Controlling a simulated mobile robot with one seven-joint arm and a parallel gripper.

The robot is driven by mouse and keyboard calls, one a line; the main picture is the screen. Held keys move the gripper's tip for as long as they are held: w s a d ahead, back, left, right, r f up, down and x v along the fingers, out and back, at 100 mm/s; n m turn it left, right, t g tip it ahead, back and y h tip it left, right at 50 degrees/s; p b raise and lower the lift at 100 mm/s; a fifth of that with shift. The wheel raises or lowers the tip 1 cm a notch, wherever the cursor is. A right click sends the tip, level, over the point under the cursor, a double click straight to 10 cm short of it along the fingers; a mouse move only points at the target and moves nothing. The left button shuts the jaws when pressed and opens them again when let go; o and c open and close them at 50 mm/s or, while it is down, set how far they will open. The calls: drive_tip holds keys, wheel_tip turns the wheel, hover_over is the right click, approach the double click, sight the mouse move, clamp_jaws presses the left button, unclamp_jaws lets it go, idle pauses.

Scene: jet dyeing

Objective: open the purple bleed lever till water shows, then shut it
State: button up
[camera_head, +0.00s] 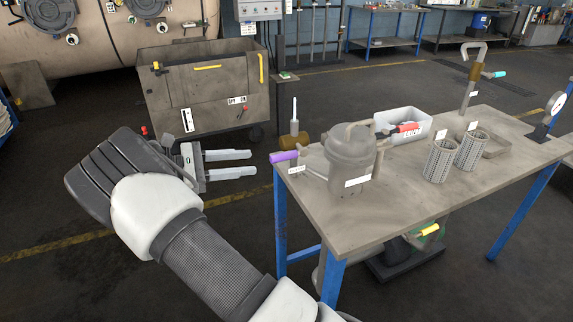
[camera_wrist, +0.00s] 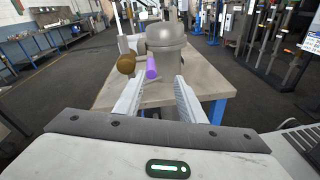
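The purple bleed lever (camera_head: 284,157) sticks out to the left of the grey filter housing (camera_head: 350,160) at the table's left corner. In the wrist view the lever (camera_wrist: 151,69) shows ahead, between and beyond my fingertips, with the housing (camera_wrist: 165,38) behind it. My gripper (camera_head: 250,163) is open and empty, left of the lever and pointing toward it. In the wrist view both fingers (camera_wrist: 158,84) are spread, and neither touches the lever. No water can be made out.
A brass-coloured cylinder (camera_head: 294,140) with a white upright stem stands beside the lever. The table (camera_head: 420,215) also holds a white bin (camera_head: 403,118), two mesh baskets (camera_head: 440,160) and a red-handled item (camera_head: 408,130). A dark wheeled tank (camera_head: 205,90) stands behind my gripper.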

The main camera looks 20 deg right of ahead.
sight(292, 155)
drive_tip(key=shift+n+t+h, duration=0.4)
drive_tip(key=shift+n+h, duration=0.3)
drive_tip(key=shift+h, duration=0.1)
drive_tip(key=d+b, duration=0.1)
drive_tip(key=d, duration=0.4)
drive_tip(key=w+d+f+b, duration=0.1)
drive_tip(key=d, duration=0.4)
drive_tip(key=d+f+b, duration=0.1)
drive_tip(key=d, duration=0.4)
drive_tip(key=shift+w+f, duration=0.25)
clamp_jaws()
